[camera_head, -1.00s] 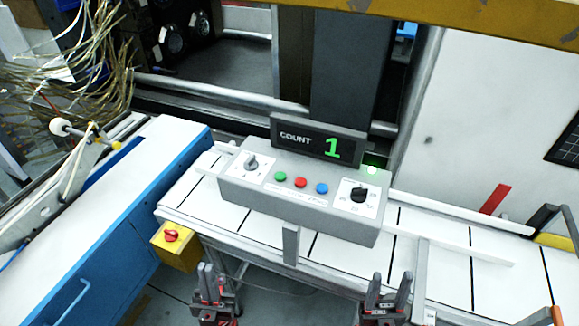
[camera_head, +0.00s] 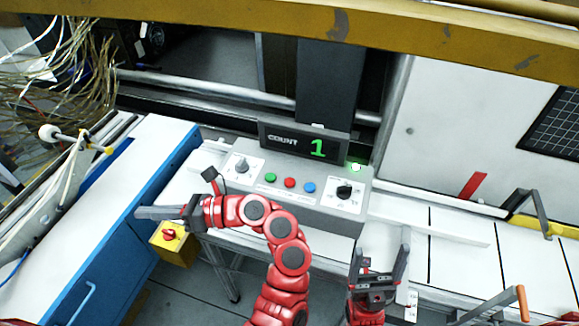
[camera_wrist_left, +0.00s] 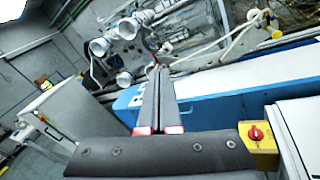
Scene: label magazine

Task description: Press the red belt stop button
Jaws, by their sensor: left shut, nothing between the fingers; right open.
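A grey control box (camera_head: 310,211) stands over the white conveyor. Its sloped face carries a red button (camera_head: 290,183) between a green button (camera_head: 270,178) and a blue button (camera_head: 309,187). A yellow box with a red knob (camera_head: 169,235) hangs lower left at the conveyor's end; the knob also shows in the left wrist view (camera_wrist_left: 256,133). My left gripper (camera_head: 140,212) is shut and empty, pointing left above the yellow box and touching neither it nor the buttons. It also shows in the left wrist view (camera_wrist_left: 159,72). My right gripper (camera_head: 382,256) is open and empty in front of the control box.
A display (camera_head: 304,144) reads COUNT 1, beside a lit green lamp (camera_head: 355,167). Two dials (camera_head: 241,167) (camera_head: 344,191) flank the buttons. A blue cabinet (camera_head: 120,235) stands left, under my left gripper in the head view. The conveyor (camera_head: 460,247) is bare at right.

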